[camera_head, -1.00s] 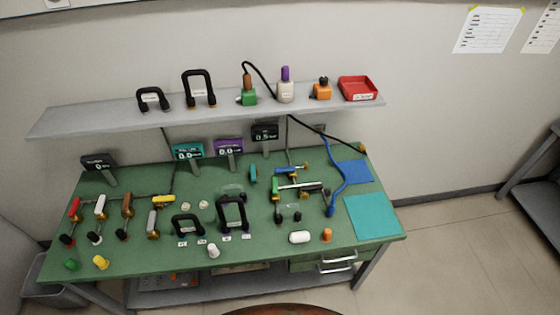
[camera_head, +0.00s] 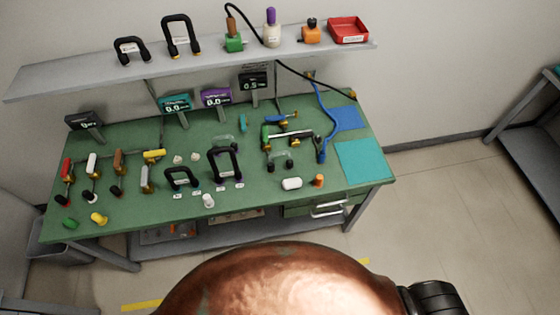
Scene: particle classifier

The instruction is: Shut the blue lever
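A small blue lever (camera_head: 281,119) sits with brass-coloured fittings on the back right part of the green workbench (camera_head: 120,213). It lies roughly left to right, just behind a long green-and-silver tool-like piece (camera_head: 290,135). At this size I cannot tell whether the lever is open or shut. Nothing of mine is near it. Neither of my grippers is in view.
A blue hose (camera_head: 332,118) hangs down right of the lever, beside a blue mat (camera_head: 345,117) and a teal mat (camera_head: 362,160). Several coloured-handled valves stand at the bench's left. A grey shelf (camera_head: 200,57) overhangs the back.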

